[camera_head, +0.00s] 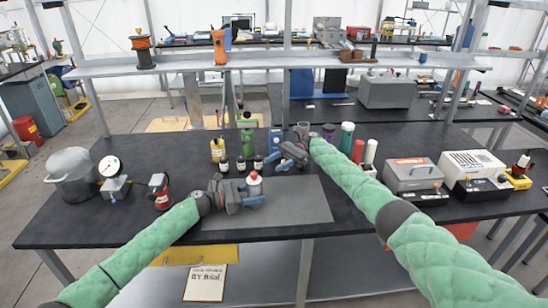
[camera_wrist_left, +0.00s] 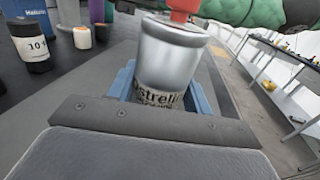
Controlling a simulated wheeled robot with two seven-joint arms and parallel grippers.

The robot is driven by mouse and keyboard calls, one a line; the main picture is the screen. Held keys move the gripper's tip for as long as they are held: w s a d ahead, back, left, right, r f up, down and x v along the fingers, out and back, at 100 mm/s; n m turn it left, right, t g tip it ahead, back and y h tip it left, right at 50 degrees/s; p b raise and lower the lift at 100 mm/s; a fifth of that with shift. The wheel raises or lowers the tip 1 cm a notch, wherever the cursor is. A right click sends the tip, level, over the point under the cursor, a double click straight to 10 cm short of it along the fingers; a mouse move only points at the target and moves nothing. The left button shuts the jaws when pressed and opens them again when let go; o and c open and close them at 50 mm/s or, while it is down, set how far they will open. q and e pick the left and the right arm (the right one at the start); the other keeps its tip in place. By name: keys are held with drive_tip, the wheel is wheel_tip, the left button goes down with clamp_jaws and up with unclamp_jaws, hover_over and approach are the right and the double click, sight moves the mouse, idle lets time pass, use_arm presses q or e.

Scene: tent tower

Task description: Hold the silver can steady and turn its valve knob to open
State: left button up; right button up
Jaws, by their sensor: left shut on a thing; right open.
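The silver can (camera_head: 254,186) stands upright on the grey mat, with a red valve knob (camera_head: 254,175) on its top. My left gripper (camera_head: 255,193) is shut on the can, with its blue fingers on both sides of the body. In the left wrist view the can (camera_wrist_left: 172,58) fills the middle, with part of its printed label hidden by the gripper. The red knob (camera_wrist_left: 186,8) is cut off by the top edge there. My right gripper (camera_head: 283,160) is open, above the table behind and to the right of the can, apart from the knob.
Small black bottles (camera_head: 240,164) stand behind the can, with a yellow bottle (camera_head: 217,150) and a green one (camera_head: 247,143) beyond. Grey (camera_head: 412,173) and white (camera_head: 470,163) boxes stand at right. The mat's right part is clear.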

use_arm(q)
drive_tip(key=o, duration=1.4)
drive_tip(key=shift+a, duration=0.1)
